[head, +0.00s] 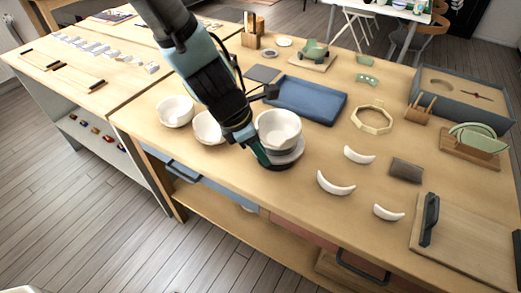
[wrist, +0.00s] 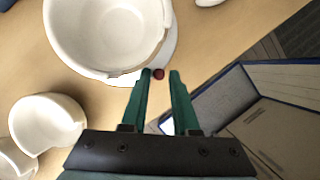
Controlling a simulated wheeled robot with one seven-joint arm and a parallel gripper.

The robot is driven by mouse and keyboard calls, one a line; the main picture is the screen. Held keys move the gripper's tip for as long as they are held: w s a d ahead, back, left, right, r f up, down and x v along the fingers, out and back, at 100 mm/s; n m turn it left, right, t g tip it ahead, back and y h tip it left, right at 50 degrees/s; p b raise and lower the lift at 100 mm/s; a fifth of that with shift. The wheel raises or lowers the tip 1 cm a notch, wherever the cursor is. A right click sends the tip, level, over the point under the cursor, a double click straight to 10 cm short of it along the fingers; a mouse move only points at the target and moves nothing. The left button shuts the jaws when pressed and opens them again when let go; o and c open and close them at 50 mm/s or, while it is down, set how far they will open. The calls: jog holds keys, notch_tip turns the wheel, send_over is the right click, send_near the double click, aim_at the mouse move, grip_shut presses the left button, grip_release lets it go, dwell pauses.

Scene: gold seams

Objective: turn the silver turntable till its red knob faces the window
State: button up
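The silver turntable (head: 291,157) stands on the wooden workbench with a large white bowl (head: 279,128) on it. In the wrist view the bowl (wrist: 107,32) covers most of the turntable (wrist: 168,50), leaving a pale rim showing. The red knob (wrist: 160,73) sticks out at that rim, on the near side towards my gripper. My gripper (head: 262,161) is low beside the turntable's left front. In the wrist view my gripper (wrist: 160,77) is open, with the knob between its fingertips, closer to the left one. Contact cannot be told. The window is not visible.
White bowls (head: 207,127) stand close on the left. A blue tray (head: 307,101) lies behind. Curved white shards (head: 336,184) and a wooden ring (head: 373,119) lie to the right. In the wrist view an open drawer (wrist: 270,110) lies below the bench edge.

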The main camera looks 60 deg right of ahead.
jog(key=v, duration=1)
jog(key=shift+r+p, duration=0.3)
jog(key=shift+r, duration=0.1)
jog(key=shift+w, duration=0.1)
